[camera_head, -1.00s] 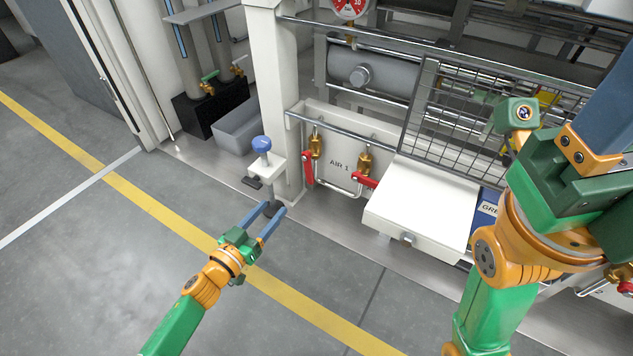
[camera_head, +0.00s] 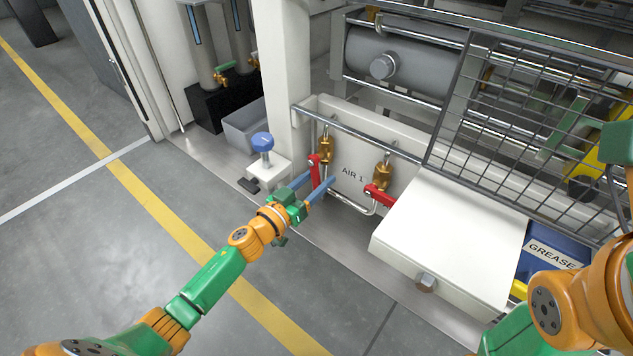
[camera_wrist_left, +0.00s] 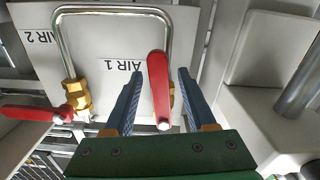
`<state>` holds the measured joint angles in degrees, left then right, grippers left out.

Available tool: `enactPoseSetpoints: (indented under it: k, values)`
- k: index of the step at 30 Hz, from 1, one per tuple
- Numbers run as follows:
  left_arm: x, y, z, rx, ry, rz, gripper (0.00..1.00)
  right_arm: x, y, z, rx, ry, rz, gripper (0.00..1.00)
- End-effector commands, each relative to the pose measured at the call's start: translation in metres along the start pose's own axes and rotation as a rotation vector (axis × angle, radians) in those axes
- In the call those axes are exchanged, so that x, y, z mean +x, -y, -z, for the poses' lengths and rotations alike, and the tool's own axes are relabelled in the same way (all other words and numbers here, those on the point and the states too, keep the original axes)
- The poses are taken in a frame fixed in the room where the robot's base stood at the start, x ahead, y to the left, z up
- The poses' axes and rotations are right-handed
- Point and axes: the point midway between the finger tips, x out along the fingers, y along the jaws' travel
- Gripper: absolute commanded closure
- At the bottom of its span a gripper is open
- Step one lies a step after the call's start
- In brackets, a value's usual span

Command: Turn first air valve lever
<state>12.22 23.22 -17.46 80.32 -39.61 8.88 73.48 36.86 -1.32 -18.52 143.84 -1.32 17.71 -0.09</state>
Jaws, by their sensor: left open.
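The red lever (camera_head: 314,166) of the left brass valve (camera_head: 326,147) hangs down beside the AIR 1 label (camera_head: 352,175). In the left wrist view this red lever (camera_wrist_left: 159,88) stands between the blue fingers of my left gripper (camera_wrist_left: 158,98). The fingers are open, with a gap on each side of the lever. In the head view my left gripper (camera_head: 316,190) is at the lever's lower end. A second red lever (camera_head: 379,196) sits on the right brass valve (camera_head: 382,174), pointing sideways. My right gripper is out of view; part of that arm shows at the right edge.
A white box (camera_head: 455,230) juts out to the right of the valves. A blue knob (camera_head: 262,142) on a white bracket stands just left of my left gripper. A horizontal rail (camera_head: 360,133) runs above the valves. The floor in front is clear.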

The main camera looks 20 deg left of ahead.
Motion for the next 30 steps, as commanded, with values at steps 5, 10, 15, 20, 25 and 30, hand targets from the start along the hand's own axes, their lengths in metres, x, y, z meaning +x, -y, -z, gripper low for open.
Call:
enactPoseSetpoints:
  k: [5,10,15,20,25,30]
  values:
    - [-0.0002,-0.0001,0.0004,0.0,0.0,0.0,0.73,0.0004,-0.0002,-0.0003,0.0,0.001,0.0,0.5]
    - [-0.0003,-0.0001,0.0003,-0.001,0.0,0.0,1.0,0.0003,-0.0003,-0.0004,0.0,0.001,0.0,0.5]
    - [-0.0004,-0.0001,0.0002,-0.001,0.0,0.0,1.0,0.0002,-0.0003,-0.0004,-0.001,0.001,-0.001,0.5]
    - [-0.0004,-0.0001,0.0002,-0.001,0.0,0.0,1.0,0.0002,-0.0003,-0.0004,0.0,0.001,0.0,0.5]
    - [-0.0004,-0.0001,0.0002,-0.001,-0.001,0.0,1.0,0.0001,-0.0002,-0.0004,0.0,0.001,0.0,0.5]
    - [-0.0003,-0.0001,0.0003,-0.001,-0.001,0.0,1.0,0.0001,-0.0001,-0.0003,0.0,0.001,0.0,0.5]
